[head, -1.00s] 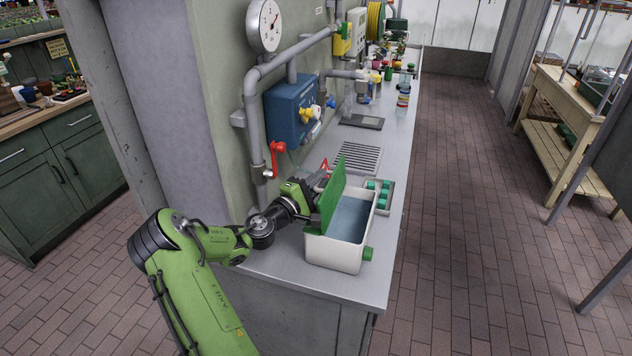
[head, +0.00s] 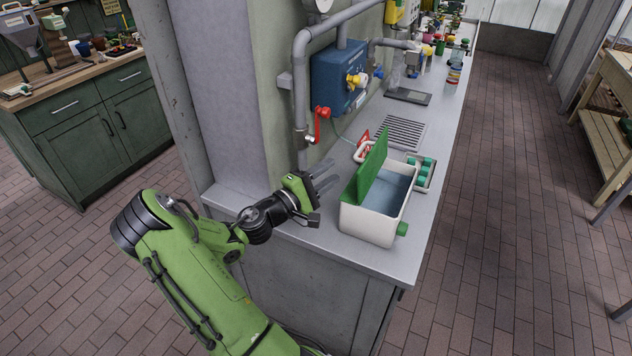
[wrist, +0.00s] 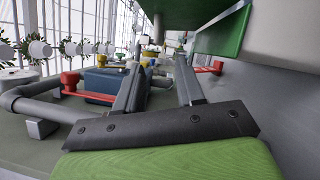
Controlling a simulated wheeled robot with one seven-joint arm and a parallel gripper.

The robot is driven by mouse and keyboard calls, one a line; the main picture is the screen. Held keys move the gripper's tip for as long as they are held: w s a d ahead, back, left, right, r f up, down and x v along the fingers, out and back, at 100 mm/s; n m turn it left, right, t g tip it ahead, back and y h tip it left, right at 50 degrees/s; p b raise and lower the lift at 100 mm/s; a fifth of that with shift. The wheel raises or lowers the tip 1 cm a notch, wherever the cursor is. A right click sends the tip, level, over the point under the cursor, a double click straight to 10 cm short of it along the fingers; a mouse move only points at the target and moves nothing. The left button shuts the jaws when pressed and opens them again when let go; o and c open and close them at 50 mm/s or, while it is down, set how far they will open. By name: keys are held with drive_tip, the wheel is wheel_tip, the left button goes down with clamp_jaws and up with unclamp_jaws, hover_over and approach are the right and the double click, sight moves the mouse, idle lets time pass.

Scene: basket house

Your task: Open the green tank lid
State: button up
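The white tank (head: 362,222) stands at the near end of the grey counter. Its green lid (head: 369,176) stands raised, tilted up along the tank's left side, and the inside of the tank shows. In the wrist view the green lid (wrist: 224,38) fills the upper right. My gripper (head: 330,174) is left of the tank and apart from the lid in the head view. In the wrist view the two fingers of my gripper (wrist: 158,75) are spread apart with nothing between them.
A tray of green-capped items (head: 425,172) sits behind the tank. A red valve handle (head: 321,118) and a blue box (head: 340,75) are on the wall at the left. A drain grille (head: 400,132) is set in the counter.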

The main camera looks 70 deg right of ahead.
drive_tip(key=v, duration=0.4)
drive_tip(key=shift+a, duration=0.1)
idle(0.4)
drive_tip(key=w+a+m+t+y, duration=0.1)
drive_tip(key=w+a+t+y, duration=0.2)
drive_tip(key=a, duration=0.4)
drive_tip(key=w+a+f+m+t+y, duration=0.1)
drive_tip(key=w+a+m+t+y, duration=0.15)
drive_tip(key=a+y, duration=0.35)
drive_tip(key=w+a+t+y, duration=0.2)
drive_tip(key=a+t+y, duration=0.15)
drive_tip(key=a, duration=0.35)
drive_tip(key=s+a+r+n+t+y, duration=0.2)
drive_tip(key=s+a+r, duration=0.1)
drive_tip(key=a, duration=0.7)
drive_tip(key=s+a+r+n+t+y, duration=0.2)
drive_tip(key=a+r, duration=0.4)
drive_tip(key=a, duration=0.4)
drive_tip(key=shift+s+n+t+y+p, duration=0.35)
drive_tip(key=shift+s+n+t, duration=0.1)
drive_tip(key=shift+n+t, duration=0.3)
